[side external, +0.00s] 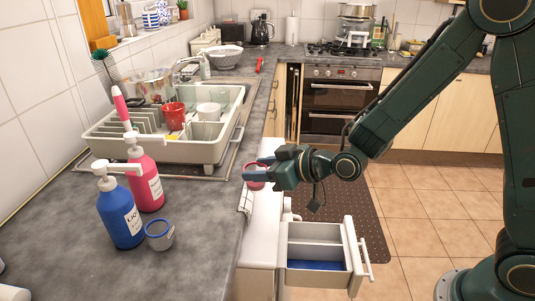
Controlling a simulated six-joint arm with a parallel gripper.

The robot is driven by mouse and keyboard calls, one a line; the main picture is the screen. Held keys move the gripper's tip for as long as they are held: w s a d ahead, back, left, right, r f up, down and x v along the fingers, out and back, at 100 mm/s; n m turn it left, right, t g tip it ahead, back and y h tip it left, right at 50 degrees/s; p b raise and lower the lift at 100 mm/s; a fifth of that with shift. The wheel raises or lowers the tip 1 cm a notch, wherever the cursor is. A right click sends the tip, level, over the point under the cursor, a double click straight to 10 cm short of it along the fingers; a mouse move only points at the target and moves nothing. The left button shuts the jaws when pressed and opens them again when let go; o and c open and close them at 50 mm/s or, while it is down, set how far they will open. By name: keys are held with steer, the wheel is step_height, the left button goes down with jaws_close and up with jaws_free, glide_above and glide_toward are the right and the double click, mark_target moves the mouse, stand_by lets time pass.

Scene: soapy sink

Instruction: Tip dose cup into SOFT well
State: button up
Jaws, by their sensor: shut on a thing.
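My gripper (259,168) is shut on a small red-rimmed cup (255,185), above the white washing machine (262,232). Whether the cup is tilted, and what it holds, I cannot tell. A second cup with a blue rim (160,238) stands on the counter beside the blue bottle. The pulled-out drawer (355,255) is below and to the right of my gripper. It has a pale compartment at the back (315,232) and one with a blue bottom in front (318,265). No SOFT label is readable.
A blue pump bottle (121,215) and a pink pump bottle (146,180) stand on the left counter. A dish rack (215,150) with a red mug (173,116) is behind them. Open space lies above the drawer.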

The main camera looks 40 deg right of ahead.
steer(key=s+d+f+n+g+y, duration=0.3)
steer(key=s+d+f+n+y, duration=0.15)
steer(key=d+f, duration=0.7)
steer(key=s+d+r+n+g+y, duration=0.1)
steer(key=s+d+n+g+y, duration=0.2)
steer(key=s, duration=0.4)
steer(key=shift+d+r+n+g, duration=0.3)
steer(key=shift+d+n+g, duration=0.2)
steer(key=shift+d+n, duration=0.4)
steer(key=shift+s, duration=0.1)
steer(key=shift+c, duration=0.5)
steer(key=shift+f, duration=0.15)
